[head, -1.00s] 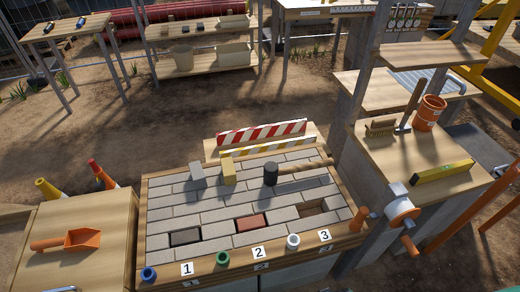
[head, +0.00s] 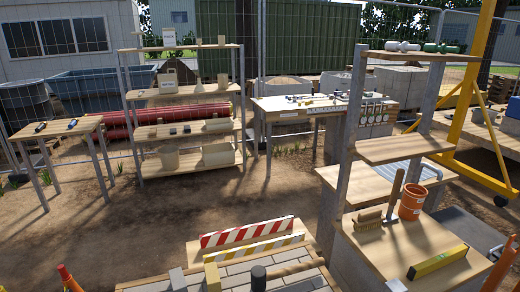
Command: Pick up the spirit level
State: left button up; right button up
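The spirit level (head: 437,262) is a yellow bar with a dark end. It lies flat on the wooden top of the side bench (head: 400,246) at the lower right of the head view. It lies in front of the orange bucket and to the right of the brush. Nothing touches it from above. Neither of my grippers is in view.
A brush (head: 368,219) and an orange bucket (head: 412,201) stand behind the level. Wooden shelves (head: 402,149) on grey posts rise at the back left of the bench. A red-striped barrier board (head: 247,232) stands left. Open dirt lies beyond.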

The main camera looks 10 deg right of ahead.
aim_at(421, 269)
jog(key=z, duration=1.7)
jog(key=i+l+u, duration=0.1)
jog(key=u, duration=0.35)
jog(key=i+l+u, duration=0.15)
jog(key=u, duration=0.3)
jog(key=i, duration=0.05)
